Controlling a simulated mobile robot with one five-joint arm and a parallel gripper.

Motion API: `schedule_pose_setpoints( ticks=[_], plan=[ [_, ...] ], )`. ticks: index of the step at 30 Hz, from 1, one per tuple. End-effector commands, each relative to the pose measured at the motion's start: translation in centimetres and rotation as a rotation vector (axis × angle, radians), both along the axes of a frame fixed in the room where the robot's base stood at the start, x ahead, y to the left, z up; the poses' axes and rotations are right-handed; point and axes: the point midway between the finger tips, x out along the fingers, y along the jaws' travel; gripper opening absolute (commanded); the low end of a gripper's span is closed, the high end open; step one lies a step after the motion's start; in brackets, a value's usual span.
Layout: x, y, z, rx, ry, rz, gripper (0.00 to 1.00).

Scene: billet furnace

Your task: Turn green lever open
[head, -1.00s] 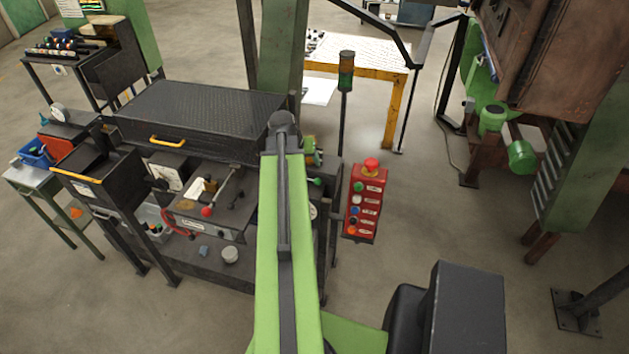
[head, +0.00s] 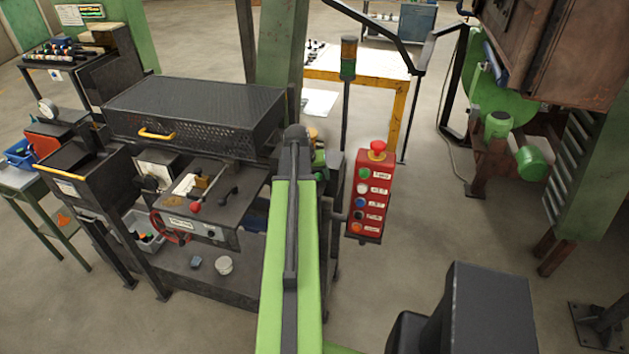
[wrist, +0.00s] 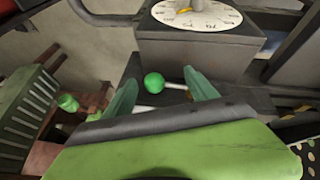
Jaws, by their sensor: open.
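The green lever shows in the wrist view as a round green knob (wrist: 154,83) on a pale rod, in front of a dark box with a white dial. My gripper (wrist: 160,77) is open, with one green finger on each side of the knob. The knob appears between the fingertips or just beyond them; I cannot tell how deep. No contact is visible. In the head view my green arm reaches away over the workbench, and its end covers most of the lever area.
A red button box (head: 371,200) stands just right of my arm, under a signal lamp (head: 348,58). A black perforated case (head: 195,110) and a lever with a red knob (head: 195,207) are to the left.

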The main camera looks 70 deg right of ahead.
Motion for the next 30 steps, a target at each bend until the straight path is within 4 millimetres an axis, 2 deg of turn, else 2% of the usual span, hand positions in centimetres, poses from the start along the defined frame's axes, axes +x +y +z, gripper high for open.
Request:
schedule_pose_setpoints(
  ticks=[3, 18, 30],
  plan=[
    [0.00, 0.02, 0.11, 0.000, 0.000, 0.000, 0.64],
    [-0.01, -0.08, 0.15, -0.003, -0.001, -0.002, 0.00],
    [0.01, -0.17, 0.19, -0.006, -0.002, -0.002, 0.00]
  ],
)
